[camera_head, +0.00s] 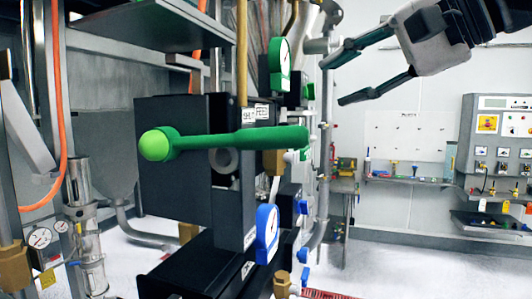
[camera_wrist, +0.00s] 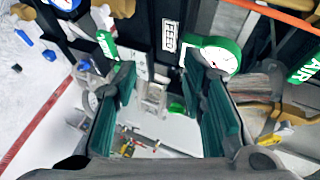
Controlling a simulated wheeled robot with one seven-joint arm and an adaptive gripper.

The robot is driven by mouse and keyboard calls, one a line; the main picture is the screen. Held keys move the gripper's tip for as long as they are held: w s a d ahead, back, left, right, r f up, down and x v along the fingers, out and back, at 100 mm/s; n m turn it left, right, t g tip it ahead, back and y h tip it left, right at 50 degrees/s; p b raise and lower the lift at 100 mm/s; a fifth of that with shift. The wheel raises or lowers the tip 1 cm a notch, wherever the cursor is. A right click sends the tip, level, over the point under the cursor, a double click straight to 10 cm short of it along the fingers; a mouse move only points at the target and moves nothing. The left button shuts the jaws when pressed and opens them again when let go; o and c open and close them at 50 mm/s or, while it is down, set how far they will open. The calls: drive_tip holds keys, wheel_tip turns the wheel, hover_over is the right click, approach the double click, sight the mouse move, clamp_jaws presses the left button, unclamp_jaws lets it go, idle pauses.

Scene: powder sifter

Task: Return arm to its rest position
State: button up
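My gripper (camera_head: 345,75) is at the upper right of the head view. Its two fingers are spread apart with nothing between them. In the wrist view my gripper (camera_wrist: 165,95) also shows open, with a teal pad on each finger. A green lever (camera_head: 230,141) with a round ball end lies across a dark box (camera_head: 165,175), left of and below my gripper and apart from it. A green-rimmed gauge (camera_head: 280,64) is left of my fingers. It also shows in the wrist view (camera_wrist: 217,55), close beside or behind the right finger.
A blue-rimmed gauge (camera_head: 266,233) sits below the lever. Pipes and a grey post (camera_head: 324,140) stand just left of my gripper. Shelves and a panel (camera_head: 497,135) with small fittings are at the back right. The floor (camera_head: 400,275) at lower right looks clear.

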drive_tip(key=s+d+f+n+g+h+b, duration=0.1)
drive_tip(key=s+d+f+n+h, duration=0.1)
drive_tip(key=f, duration=1)
drive_tip(key=s+d+f+n+g+h+b, duration=0.2)
drive_tip(key=s+f+n+h, duration=0.1)
drive_tip(key=f, duration=0.9)
drive_tip(key=s+d+f+n+g+h+b, duration=0.1)
drive_tip(key=s+d+f+n+h, duration=0.1)
drive_tip(key=f, duration=1.1)
drive_tip(key=shift+s+d+n+h+b, duration=0.3)
drive_tip(key=shift+s+d+h, duration=0.2)
drive_tip(key=shift+s+h, duration=0.65)
drive_tip(key=shift+w, duration=0.1)
